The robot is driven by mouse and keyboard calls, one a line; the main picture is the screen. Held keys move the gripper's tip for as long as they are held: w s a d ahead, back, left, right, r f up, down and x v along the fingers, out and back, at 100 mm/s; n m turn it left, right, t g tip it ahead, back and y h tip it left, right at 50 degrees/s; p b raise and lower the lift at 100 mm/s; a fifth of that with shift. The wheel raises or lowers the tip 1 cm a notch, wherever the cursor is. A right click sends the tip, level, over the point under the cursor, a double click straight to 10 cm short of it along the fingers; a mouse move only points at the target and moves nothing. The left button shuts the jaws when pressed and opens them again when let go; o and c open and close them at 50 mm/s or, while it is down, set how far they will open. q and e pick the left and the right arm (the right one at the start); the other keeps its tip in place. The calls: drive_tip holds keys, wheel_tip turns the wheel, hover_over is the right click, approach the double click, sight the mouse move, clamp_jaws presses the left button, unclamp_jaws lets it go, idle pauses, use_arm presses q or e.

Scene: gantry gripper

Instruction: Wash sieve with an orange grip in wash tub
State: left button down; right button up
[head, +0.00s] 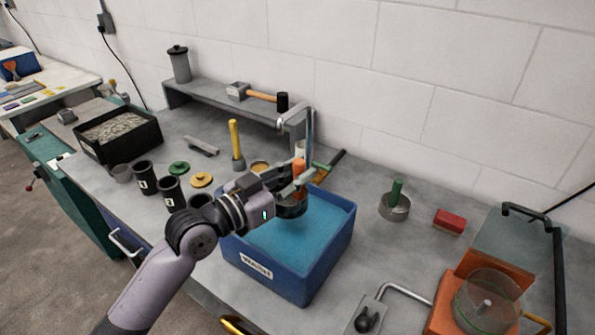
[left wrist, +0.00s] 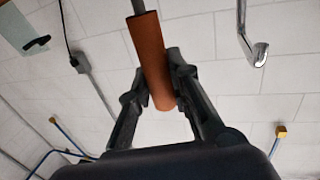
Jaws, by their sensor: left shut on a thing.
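My left gripper (head: 291,180) is shut on the orange grip (head: 299,168) of the sieve. The left wrist view shows the orange grip (left wrist: 154,62) between the two fingers of the left gripper (left wrist: 160,85). The dark round sieve (head: 291,208) hangs below the gripper at the back part of the blue wash tub (head: 327,262). My gripper hides part of it, and I cannot tell whether it touches the water. The wash tub is labelled WASH and holds blue water (head: 295,242). My right gripper is not in view.
A sieve with a green grip (head: 396,202) and a red brush-like block (head: 449,221) stand right of the tub. Black cups (head: 146,176), a yellow-handled tool (head: 236,145) and a black gravel bin (head: 118,136) are left. An orange machine (head: 480,300) stands at the right front.

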sight(298, 209)
use_arm(q)
wheel_tip(298, 209, down, 2)
drive_tip(key=shift+a+f+b, duration=0.1)
drive_tip(key=shift+a+b, duration=0.05)
drive_tip(key=shift+b, duration=0.5)
wheel_tip(298, 209, down, 3)
drive_tip(key=b, duration=0.2)
drive_tip(key=shift+f+b, duration=0.2)
drive_tip(key=shift+b, duration=0.15)
wheel_tip(298, 209, down, 2)
drive_tip(key=shift+f+b, duration=0.2)
drive_tip(key=shift+b, duration=0.85)
drive_tip(key=shift+f+b, duration=0.5)
drive_tip(key=shift+f, duration=0.5)
drive_tip(key=shift+r, duration=0.1)
